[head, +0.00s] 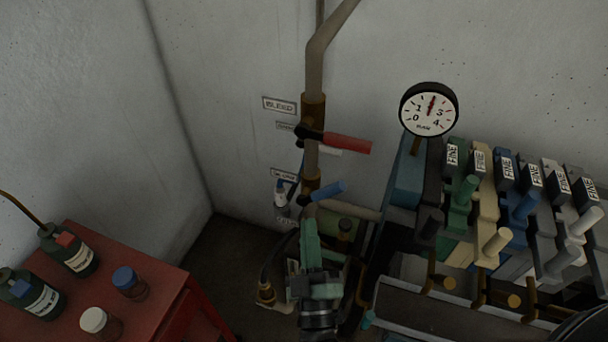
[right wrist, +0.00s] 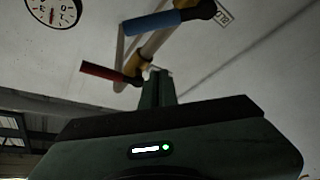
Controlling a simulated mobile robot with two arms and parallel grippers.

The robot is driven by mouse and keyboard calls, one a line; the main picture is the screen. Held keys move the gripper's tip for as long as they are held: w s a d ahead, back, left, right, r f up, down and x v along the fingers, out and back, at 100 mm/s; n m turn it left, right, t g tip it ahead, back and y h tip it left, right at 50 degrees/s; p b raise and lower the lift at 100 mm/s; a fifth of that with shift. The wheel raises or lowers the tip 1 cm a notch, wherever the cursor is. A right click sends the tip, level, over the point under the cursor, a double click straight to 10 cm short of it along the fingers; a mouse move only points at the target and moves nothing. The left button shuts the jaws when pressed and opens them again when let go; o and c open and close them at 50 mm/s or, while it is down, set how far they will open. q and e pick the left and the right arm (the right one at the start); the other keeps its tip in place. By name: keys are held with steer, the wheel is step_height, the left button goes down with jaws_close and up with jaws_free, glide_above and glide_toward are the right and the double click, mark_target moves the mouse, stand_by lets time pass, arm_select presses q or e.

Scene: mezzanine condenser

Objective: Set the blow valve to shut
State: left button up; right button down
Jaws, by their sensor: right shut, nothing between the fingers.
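A grey vertical pipe (head: 312,75) with brass valve bodies runs down the wall. A red lever handle (head: 347,143) points right from the upper body, tilted slightly down. A blue lever handle (head: 328,191) points right and slightly up from the lower body. My right gripper (head: 309,226) is shut and empty, just below the blue handle. In the right wrist view its fingertips (right wrist: 158,77) show near the pipe, with the red handle (right wrist: 103,71) and blue handle (right wrist: 152,23) beyond, apparently untouched.
A round gauge (head: 429,110) and a rack of coloured levers (head: 500,215) stand to the right. A "BLEED" plate (head: 280,105) is on the wall. A red table (head: 160,277) with bottles is at lower left. Hoses and small fittings crowd the gripper.

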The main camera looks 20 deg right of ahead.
mark_target(321, 196)
steer(key=w+d+b, duration=0.1)
steer(key=w, duration=0.1)
steer(key=w+d+b, duration=0.1)
steer(key=w, duration=0.2)
steer(key=w+d+r+b, duration=0.1)
steer(key=w+d, duration=0.1)
steer(key=w, duration=0.1)
steer(key=shift+w, duration=0.2)
steer(key=shift+s+d+f+b, duration=0.15)
steer(key=shift+s+d+b, duration=0.15)
steer(key=shift+d, duration=0.2)
arm_select(q)
steer(key=f, duration=0.1)
steer(key=d+f, duration=0.1)
steer(key=f, duration=0.1)
steer(key=shift+d, duration=0.2)
arm_select(e)
steer(key=shift+w, duration=0.1)
steer(key=shift+a, duration=0.1)
arm_select(q)
steer(key=shift+f, duration=0.1)
